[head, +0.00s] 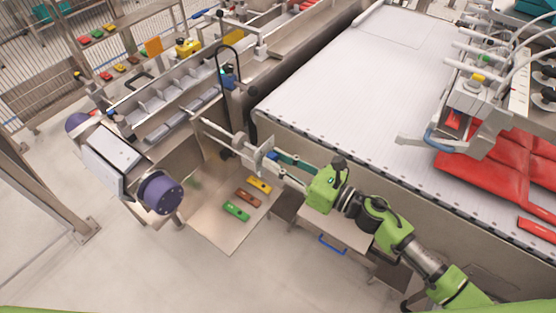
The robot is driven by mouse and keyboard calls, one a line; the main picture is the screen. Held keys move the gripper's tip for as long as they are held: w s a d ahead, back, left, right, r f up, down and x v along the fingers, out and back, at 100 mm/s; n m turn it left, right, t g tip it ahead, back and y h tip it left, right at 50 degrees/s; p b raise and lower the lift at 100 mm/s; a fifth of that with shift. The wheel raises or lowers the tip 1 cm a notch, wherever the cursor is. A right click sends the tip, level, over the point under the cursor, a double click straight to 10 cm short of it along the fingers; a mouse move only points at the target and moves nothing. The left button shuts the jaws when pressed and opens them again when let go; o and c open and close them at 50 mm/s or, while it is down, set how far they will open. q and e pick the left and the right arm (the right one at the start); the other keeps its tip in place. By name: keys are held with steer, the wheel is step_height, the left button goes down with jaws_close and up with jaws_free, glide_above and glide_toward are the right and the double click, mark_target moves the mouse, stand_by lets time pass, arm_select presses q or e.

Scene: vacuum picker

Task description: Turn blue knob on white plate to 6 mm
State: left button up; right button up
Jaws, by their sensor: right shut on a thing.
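My right gripper (277,161) is at the end of the green arm that comes in from the lower right. It reaches up and left to a small white plate (261,160) in front of the conveyor's near corner. It is shut on a small blue part at this plate, which I take to be the blue knob. The fingers mostly hide the knob, and its scale is too small to read. A pale rod runs from the plate up to the left. My left gripper is not in view.
The wide white conveyor (330,80) fills the right, with red bags (490,165) under a picker head. Yellow, brown and green items (237,211) lie on a low panel below the gripper. Metal trays (165,105) stand at the upper left. Floor at the lower left is clear.

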steer(key=m, duration=0.3)
steer(key=shift+m, duration=0.3)
steer(key=m+p, duration=0.1)
steer(key=m, duration=0.2)
steer(key=shift+w+d+m, duration=0.1)
steer(key=shift+m, duration=0.2)
steer(key=m+p, duration=0.1)
steer(key=m, duration=0.2)
steer(key=shift+m, duration=0.4)
steer(key=m+p, duration=0.1)
steer(key=m, duration=0.3)
steer(key=m+p, duration=0.1)
steer(key=m, duration=0.4)
steer(key=shift+f, duration=0.15)
steer(key=m+p, duration=0.1)
steer(key=m, duration=0.2)
steer(key=shift+m, duration=0.3)
steer(key=m+p, duration=0.1)
steer(key=m, duration=0.2)
steer(key=shift+f+m, duration=0.15)
steer(key=shift+m, duration=0.15)
steer(key=shift+f+m, duration=0.1)
steer(key=shift+m, duration=1.8)
steer(key=shift+p, duration=0.3)
